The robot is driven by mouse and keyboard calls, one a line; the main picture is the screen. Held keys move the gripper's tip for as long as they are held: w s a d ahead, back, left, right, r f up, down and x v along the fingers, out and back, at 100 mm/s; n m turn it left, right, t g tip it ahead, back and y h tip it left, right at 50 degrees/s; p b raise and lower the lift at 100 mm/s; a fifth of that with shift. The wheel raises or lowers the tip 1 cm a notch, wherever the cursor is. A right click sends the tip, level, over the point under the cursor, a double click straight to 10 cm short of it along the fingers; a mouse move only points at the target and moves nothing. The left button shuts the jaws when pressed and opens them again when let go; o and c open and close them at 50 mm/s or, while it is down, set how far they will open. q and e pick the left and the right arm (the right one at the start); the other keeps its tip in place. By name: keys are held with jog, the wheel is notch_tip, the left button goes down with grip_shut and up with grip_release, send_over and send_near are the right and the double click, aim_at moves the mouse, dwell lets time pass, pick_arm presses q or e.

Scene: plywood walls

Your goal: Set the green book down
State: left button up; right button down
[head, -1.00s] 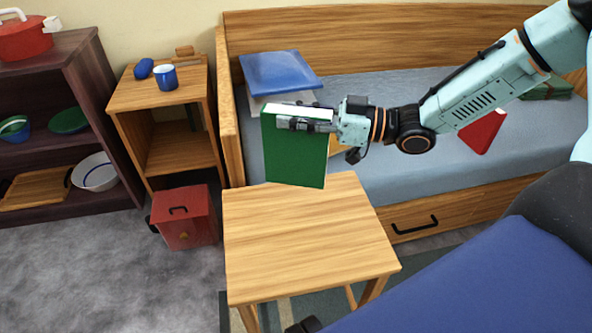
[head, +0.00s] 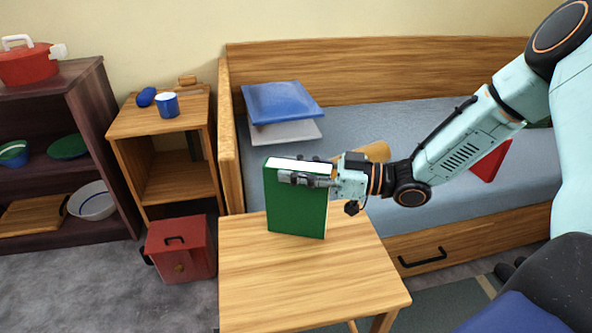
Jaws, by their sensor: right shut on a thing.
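The green book (head: 296,205) is upright, with its white page edge on top and its cover facing me. My right gripper (head: 305,178) is shut on its top edge, reaching in from the right. The book's lower edge shows over the back part of the small wooden table (head: 300,285). I cannot tell whether it touches the tabletop. My left gripper is not in view.
The tabletop in front of the book is clear. Behind stands a bed (head: 400,140) with a blue cushion (head: 283,101). On the left are a nightstand (head: 150,122) with a blue mug (head: 167,105), a red box (head: 180,250) and a dark shelf (head: 85,85).

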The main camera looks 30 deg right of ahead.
jog(key=c, duration=1.3)
grip_release()
jog(key=shift+w+f, duration=0.1)
jog(key=shift+f, duration=0.15)
jog(key=o, duration=0.3)
jog(key=shift+r, duration=0.1)
jog(key=shift+d+r+p, duration=0.2)
jog(key=shift+p, duration=0.15)
jog(key=shift+p+v, duration=3.75)
jog(key=shift+v, duration=2.15)
jog(key=shift+a, duration=0.1)
